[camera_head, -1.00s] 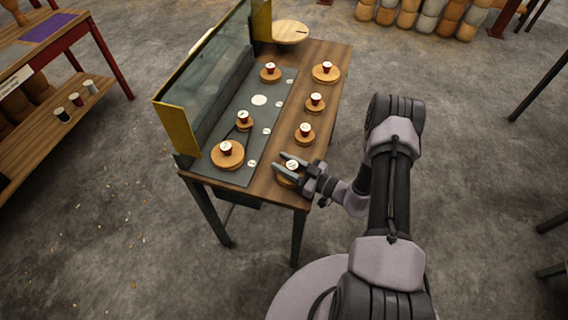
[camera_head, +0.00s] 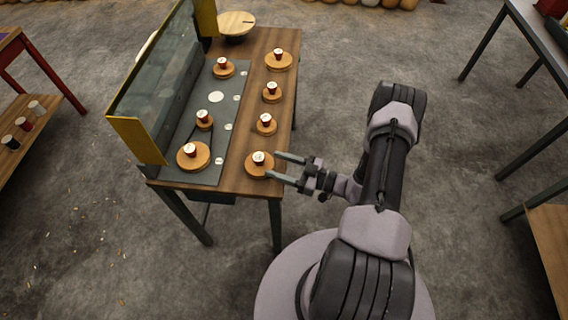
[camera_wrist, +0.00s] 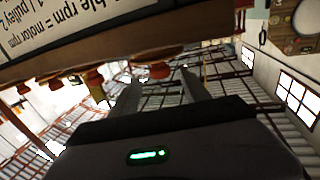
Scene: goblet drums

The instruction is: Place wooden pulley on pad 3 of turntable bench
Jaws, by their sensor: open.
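Several round wooden pulleys with red hubs and pale labelled caps stand on the bench (camera_head: 232,180); I cannot tell which is the task's. The nearest pulley (camera_head: 260,164) is on the wooden front strip at the near end. My gripper (camera_head: 275,165) is open and empty just right of it, with fingertips close to its right edge; whether they touch is unclear. In the wrist view, both fingers (camera_wrist: 160,95) are apart with nothing between them. Three pulleys, including a large one (camera_head: 193,157), are on the dark plate (camera_head: 207,178). Pad numbers are unreadable.
A clear guard panel (camera_head: 150,75) with yellow ends stands along the bench's left side. A round wooden disc (camera_head: 236,20) is at the far end. Another table (camera_head: 530,45) stands right, and a shelf with small cups (camera_head: 22,124) left. The floor between is open.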

